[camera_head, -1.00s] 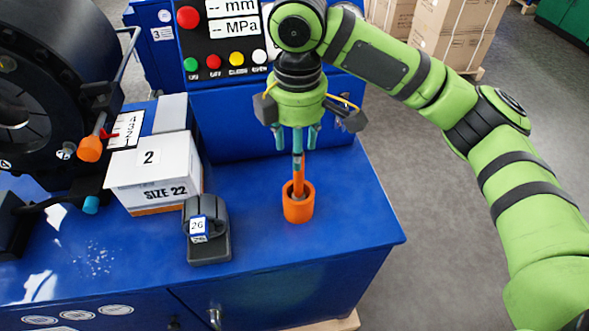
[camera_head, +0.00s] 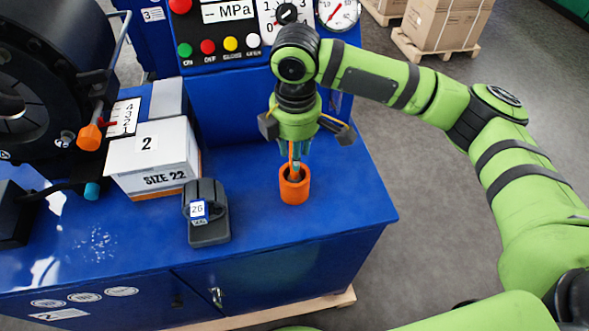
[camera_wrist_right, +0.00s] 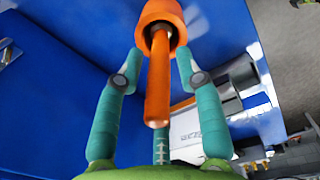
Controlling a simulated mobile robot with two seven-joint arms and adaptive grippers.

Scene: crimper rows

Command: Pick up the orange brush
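The orange brush stands in an orange cup (camera_head: 294,187) on the blue bench top; only its handle (camera_wrist_right: 159,85) shows clearly, in the right wrist view. The cup also shows there (camera_wrist_right: 162,14), with the brush's lower end inside it and hidden. My right gripper (camera_head: 296,150) points down just above the cup. In the right wrist view its teal fingers (camera_wrist_right: 159,57) are spread on both sides of the handle, with gaps showing between them and it. My left gripper is not in view.
A white box marked SIZE 22 (camera_head: 155,158) and a dark grey die block marked 26 (camera_head: 207,228) stand left of the cup. A large black machine (camera_head: 50,80) is at far left. The button panel (camera_head: 225,45) rises behind. The bench right of the cup is clear.

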